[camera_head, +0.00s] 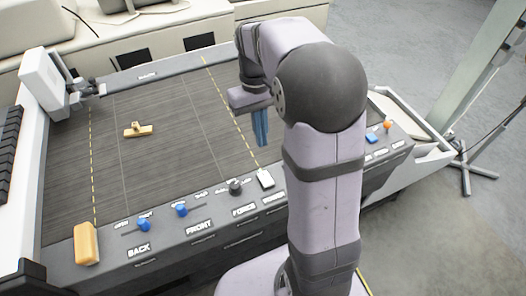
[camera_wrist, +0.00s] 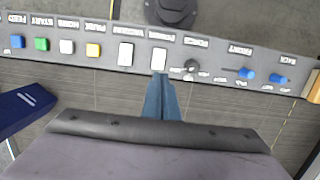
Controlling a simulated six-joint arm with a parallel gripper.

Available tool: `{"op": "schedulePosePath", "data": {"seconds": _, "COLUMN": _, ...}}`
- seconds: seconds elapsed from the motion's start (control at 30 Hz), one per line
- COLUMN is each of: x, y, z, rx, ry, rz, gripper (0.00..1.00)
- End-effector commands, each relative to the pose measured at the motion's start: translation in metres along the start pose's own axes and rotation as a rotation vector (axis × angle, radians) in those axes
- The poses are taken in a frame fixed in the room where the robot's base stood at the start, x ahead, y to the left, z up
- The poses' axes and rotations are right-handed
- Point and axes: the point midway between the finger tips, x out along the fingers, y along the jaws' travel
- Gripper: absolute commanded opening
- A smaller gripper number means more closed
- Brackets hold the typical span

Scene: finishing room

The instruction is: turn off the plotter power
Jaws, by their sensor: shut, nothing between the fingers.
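The plotter (camera_head: 165,165) has a dark flat bed and a labelled control panel (camera_head: 215,215) along its near edge. In the wrist view, two white rocker switches stand side by side; the right one (camera_wrist: 159,57), by a small label that looks like POWER, also shows in the head view (camera_head: 265,179). The left white switch (camera_wrist: 125,54) is hidden behind my arm in the head view. My gripper (camera_head: 262,143) has its blue fingers shut and empty, over the bed. In the wrist view the fingertips (camera_wrist: 160,78) appear just below the right white switch; contact is not visible.
Beside the switch are a dark knob (camera_wrist: 191,66) and two blue sliders (camera_head: 181,209) (camera_head: 144,224). A small wooden piece (camera_head: 138,131) lies on the bed.

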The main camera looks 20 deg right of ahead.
Motion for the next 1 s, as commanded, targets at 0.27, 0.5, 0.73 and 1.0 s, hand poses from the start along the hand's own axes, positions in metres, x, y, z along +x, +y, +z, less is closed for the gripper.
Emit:
{"op": "schedulePosePath", "data": {"seconds": 0.27, "x": 0.004, "y": -0.001, "z": 0.006, "rx": 0.000, "ry": 0.002, "rz": 0.001, "gripper": 0.00}}
{"op": "schedulePosePath", "data": {"seconds": 0.5, "x": -0.001, "y": -0.002, "z": 0.011, "rx": 0.000, "ry": 0.000, "rz": 0.000, "gripper": 0.00}}
{"op": "schedulePosePath", "data": {"seconds": 0.73, "x": -0.001, "y": -0.002, "z": 0.011, "rx": 0.000, "ry": -0.001, "rz": 0.000, "gripper": 0.00}}
{"op": "schedulePosePath", "data": {"seconds": 1.0, "x": 0.011, "y": -0.002, "z": 0.011, "rx": 0.000, "ry": -0.004, "rz": 0.000, "gripper": 0.00}}
